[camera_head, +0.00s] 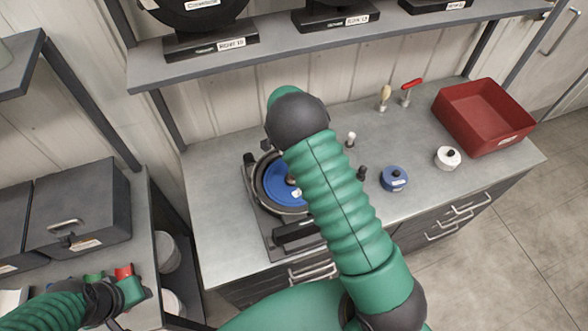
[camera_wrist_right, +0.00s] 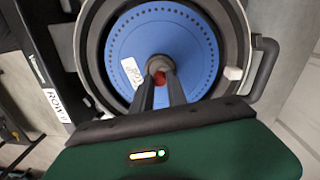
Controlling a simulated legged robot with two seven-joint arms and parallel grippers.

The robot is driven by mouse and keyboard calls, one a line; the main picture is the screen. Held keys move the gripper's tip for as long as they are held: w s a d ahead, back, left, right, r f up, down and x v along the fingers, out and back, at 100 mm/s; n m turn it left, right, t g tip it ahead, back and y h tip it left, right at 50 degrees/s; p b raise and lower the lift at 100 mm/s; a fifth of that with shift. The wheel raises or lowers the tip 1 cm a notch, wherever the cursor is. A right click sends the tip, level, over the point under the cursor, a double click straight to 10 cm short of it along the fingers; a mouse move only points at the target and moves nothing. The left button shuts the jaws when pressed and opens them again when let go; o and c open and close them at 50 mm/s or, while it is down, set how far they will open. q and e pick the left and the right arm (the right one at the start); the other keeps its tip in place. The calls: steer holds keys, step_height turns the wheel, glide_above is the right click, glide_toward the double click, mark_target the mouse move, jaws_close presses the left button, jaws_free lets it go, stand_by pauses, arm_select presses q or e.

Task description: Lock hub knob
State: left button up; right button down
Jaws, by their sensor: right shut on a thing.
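The seed meter (camera_head: 259,212) stands on the grey bench with a blue seed disc (camera_head: 277,187) in its round dark housing. The disc, ringed with small holes and bearing a white label, also shows in the right wrist view (camera_wrist_right: 195,42). The hub knob (camera_wrist_right: 158,64) is at the disc's centre, dark with some red showing. My right gripper (camera_wrist_right: 160,82) is shut on the knob, its two fingers hiding part of it. In the head view my right arm hides the gripper and the meter's right side. My left gripper (camera_head: 128,288) is low at the left, away from the meter; its fingers are unclear.
On the bench to the right lie a blue round part (camera_head: 394,179), a white round part (camera_head: 447,158) and a red bin (camera_head: 483,117). A red-handled tool (camera_head: 410,91) stands at the back. A shelf (camera_head: 300,47) with dark units runs above. Dark cases (camera_head: 78,208) stand left.

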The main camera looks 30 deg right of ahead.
steer(key=shift+s+f, duration=0.1)
stand_by(0.4)
steer(key=c, duration=1.3)
jaws_free()
steer(key=shift+w+r, duration=0.2)
steer(key=shift+r, duration=0.3)
steer(key=r+b, duration=0.1)
steer(key=r, duration=0.4)
steer(key=r+b, duration=0.1)
steer(key=r, duration=0.4)
steer(key=r+b, duration=0.1)
steer(key=r, duration=0.4)
steer(key=shift+w+r, duration=0.4)
